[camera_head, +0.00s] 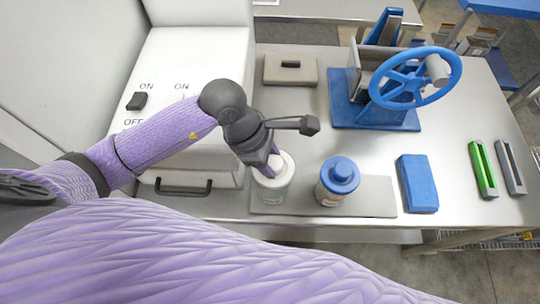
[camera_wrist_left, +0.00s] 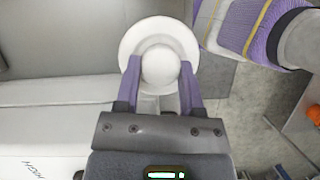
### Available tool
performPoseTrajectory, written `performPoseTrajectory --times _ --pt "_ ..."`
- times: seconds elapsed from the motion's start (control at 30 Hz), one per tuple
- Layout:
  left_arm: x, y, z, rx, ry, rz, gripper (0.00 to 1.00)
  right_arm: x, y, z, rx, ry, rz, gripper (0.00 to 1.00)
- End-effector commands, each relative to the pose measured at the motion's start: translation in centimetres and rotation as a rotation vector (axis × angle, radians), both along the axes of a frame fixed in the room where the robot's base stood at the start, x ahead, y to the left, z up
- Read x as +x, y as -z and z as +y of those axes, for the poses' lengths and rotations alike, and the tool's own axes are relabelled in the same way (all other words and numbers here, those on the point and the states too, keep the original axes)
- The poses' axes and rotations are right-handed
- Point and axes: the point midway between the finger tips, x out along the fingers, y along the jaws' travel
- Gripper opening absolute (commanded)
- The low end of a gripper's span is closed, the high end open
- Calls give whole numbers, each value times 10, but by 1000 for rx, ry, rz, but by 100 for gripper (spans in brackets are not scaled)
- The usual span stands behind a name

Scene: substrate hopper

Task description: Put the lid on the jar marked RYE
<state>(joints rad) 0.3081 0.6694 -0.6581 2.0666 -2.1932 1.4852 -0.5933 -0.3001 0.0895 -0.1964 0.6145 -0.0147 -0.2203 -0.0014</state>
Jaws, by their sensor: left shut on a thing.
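A white lid (camera_head: 286,161) with a round knob is at the top of a pale jar (camera_head: 272,191) on the front left of a grey mat. My left gripper (camera_head: 268,168) points down at it. In the left wrist view, the fingers of my left gripper (camera_wrist_left: 160,72) are shut on the knob of the white lid (camera_wrist_left: 130,45). I cannot tell whether the lid rests on the jar or is just above it. A second jar (camera_head: 328,196) with a blue lid (camera_head: 341,173) stands to the right. The jar labels are too small to read. My right gripper is not in view.
The grey mat (camera_head: 378,196) lies under both jars. A blue block (camera_head: 417,183) is to its right, with green (camera_head: 482,168) and grey (camera_head: 510,167) slotted pieces beyond. A blue handwheel (camera_head: 415,77) stands behind. A white machine (camera_head: 195,60) with switches borders the left.

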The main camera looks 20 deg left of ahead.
Motion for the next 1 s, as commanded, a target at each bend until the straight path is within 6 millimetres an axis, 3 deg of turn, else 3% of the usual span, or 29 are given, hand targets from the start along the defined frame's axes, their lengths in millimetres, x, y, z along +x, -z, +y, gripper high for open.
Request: performPoseTrajectory --times 1.0 --pt "0 7 0 0 1 0 0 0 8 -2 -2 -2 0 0"
